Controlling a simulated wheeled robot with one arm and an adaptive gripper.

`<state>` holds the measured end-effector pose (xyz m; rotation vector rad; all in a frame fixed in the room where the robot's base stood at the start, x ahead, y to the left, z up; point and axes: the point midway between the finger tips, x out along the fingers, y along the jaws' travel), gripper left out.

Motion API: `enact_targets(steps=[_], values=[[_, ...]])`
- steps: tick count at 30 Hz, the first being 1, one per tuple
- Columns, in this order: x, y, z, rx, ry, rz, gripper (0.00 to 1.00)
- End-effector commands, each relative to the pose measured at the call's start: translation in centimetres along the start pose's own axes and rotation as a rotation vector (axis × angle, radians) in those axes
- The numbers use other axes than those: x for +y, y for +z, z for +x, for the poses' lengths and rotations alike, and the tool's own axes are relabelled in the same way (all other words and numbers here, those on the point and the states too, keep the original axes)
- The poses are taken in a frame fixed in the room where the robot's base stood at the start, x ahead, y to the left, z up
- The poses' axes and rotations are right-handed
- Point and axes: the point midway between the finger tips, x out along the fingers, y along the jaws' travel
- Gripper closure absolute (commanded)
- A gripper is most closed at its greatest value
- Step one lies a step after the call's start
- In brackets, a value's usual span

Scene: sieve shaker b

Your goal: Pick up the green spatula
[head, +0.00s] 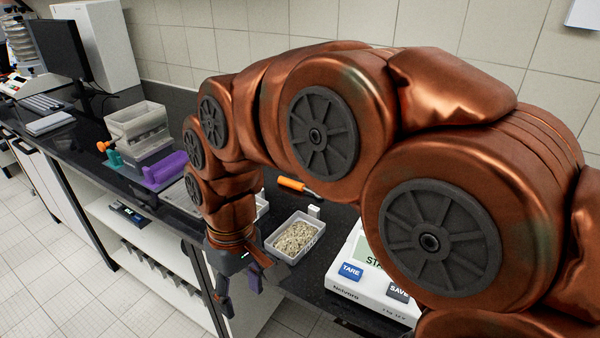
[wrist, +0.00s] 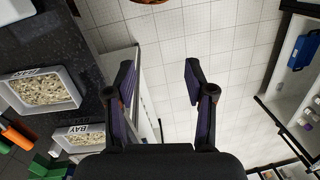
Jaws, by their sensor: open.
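No green spatula can be made out for certain. In the wrist view, green pieces (wrist: 45,168) show at the lower left beside an orange handle (wrist: 14,136), cut by the frame edge; I cannot tell if one is the spatula. In the head view, an orange-handled tool (head: 291,184) lies on the counter, partly behind my arm. My gripper (head: 238,287) points down in front of the counter's edge. In the wrist view its fingers (wrist: 158,75) are apart and empty, with only floor between them.
A tray of pale grains (head: 296,240) sits on the dark counter right of my gripper, beside a white balance (head: 368,282). A purple object (head: 165,168) and a teal one (head: 114,158) lie further left. Open floor (head: 60,270) lies in front.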

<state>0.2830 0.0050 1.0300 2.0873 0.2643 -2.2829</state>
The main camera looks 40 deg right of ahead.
Motion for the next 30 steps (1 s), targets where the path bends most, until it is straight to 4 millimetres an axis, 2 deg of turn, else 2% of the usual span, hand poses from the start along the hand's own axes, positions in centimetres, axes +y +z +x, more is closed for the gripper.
enact_targets(steps=[1,3,8,14,17,21,26,30], values=[[0.4,-2.0,-0.6,0.016,-0.018,-0.021,0.46],[1.1,-4.4,-1.7,0.043,-0.039,-0.055,0.46],[3.2,-9.5,-3.8,0.098,-0.085,-0.123,0.46],[7.7,-15.3,-6.0,0.183,-0.124,-0.181,0.46],[10.6,-17.8,-6.9,0.226,-0.136,-0.2,0.46],[15.4,-20.8,-7.6,0.286,-0.142,-0.216,0.46],[21.7,-23.1,-7.8,0.348,-0.133,-0.222,0.46],[27.8,-24.2,-7.5,0.398,-0.108,-0.216,0.46]])
